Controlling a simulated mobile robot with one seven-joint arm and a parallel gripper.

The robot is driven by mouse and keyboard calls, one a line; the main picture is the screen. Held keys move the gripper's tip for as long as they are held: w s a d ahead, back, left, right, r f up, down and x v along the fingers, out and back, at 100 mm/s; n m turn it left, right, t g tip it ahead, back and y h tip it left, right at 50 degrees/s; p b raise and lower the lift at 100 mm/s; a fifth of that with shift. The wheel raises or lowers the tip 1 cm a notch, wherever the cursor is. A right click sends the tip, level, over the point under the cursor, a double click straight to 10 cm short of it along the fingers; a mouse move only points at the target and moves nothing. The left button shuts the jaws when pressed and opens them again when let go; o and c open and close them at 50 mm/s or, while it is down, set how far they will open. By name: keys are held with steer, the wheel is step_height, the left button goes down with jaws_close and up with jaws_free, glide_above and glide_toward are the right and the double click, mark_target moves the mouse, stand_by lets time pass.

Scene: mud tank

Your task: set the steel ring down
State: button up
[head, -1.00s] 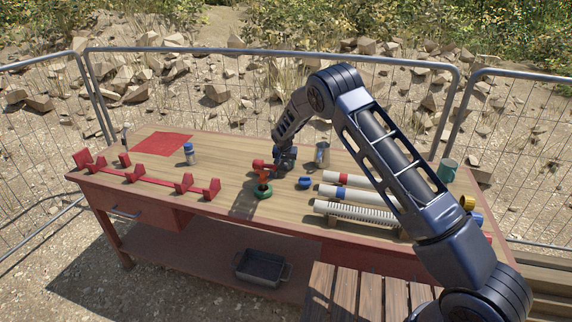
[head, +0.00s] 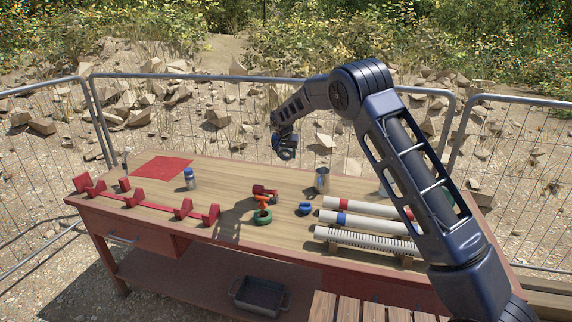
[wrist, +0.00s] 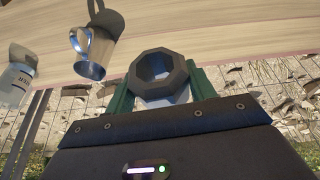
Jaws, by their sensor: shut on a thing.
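The steel ring is a dark grey, faceted ring (wrist: 158,93). My gripper (wrist: 160,82) is shut on it, with a green finger on either side in the wrist view. In the head view, my gripper (head: 285,148) hangs over the far side of the wooden table (head: 235,190), and the ring (head: 286,156) shows small and dark at its tip. The ring looks clear of the table top. The gap under it is hard to judge.
A steel mug (head: 322,180) stands right of the gripper. A red tool (head: 265,193), a green ring (head: 262,217) and a blue ring (head: 305,208) lie nearer. Pipes (head: 370,222) lie at right. A bottle (head: 189,180), red mat (head: 160,166) and red rack (head: 145,203) are at left.

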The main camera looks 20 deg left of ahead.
steer(key=shift+d+r, duration=0.1)
steer(key=shift+r, duration=0.35)
steer(key=d+m, duration=0.1)
steer(key=d, duration=3.3)
step_height(320, 180, down, 19)
steer(key=shift+s+a+f, duration=0.1)
steer(key=shift+f, duration=0.1)
steer(key=shift+f, duration=0.1)
steer(key=o, duration=1.2)
